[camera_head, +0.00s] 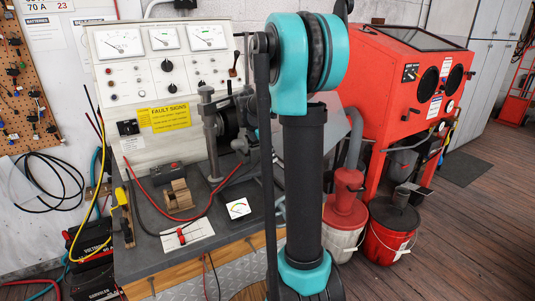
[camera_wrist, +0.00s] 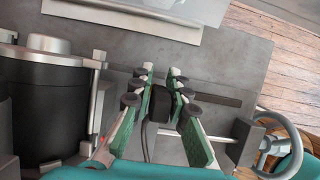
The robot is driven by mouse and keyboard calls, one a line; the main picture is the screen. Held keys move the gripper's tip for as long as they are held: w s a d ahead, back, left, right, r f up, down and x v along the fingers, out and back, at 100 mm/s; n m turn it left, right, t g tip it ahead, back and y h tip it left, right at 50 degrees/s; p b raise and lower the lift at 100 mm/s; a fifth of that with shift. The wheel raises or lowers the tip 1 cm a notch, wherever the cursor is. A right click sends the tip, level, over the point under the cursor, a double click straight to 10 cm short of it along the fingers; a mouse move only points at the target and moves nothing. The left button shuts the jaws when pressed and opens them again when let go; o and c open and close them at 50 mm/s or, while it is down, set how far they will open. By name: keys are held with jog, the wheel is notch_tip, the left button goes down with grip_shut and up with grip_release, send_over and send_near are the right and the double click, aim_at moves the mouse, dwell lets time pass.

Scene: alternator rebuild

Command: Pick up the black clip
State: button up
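In the wrist view, the fingers of my gripper (camera_wrist: 162,78), with green pads, reach over the grey bench and a dark flat bar. A small black block with a dark cable, which looks like the black clip (camera_wrist: 162,110), sits between the two fingers. The gap between block and pads is very narrow. I cannot tell if both pads press on it. In the head view, my arm covers the middle, and my gripper and the clip cannot be made out there.
A red blasting cabinet (camera_head: 385,75) stands right.

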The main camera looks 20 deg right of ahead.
grip_shut()
jog(key=shift+r, duration=0.15)
notch_tip(320, 180, up, 24)
dwell(0.6)
dwell(1.2)
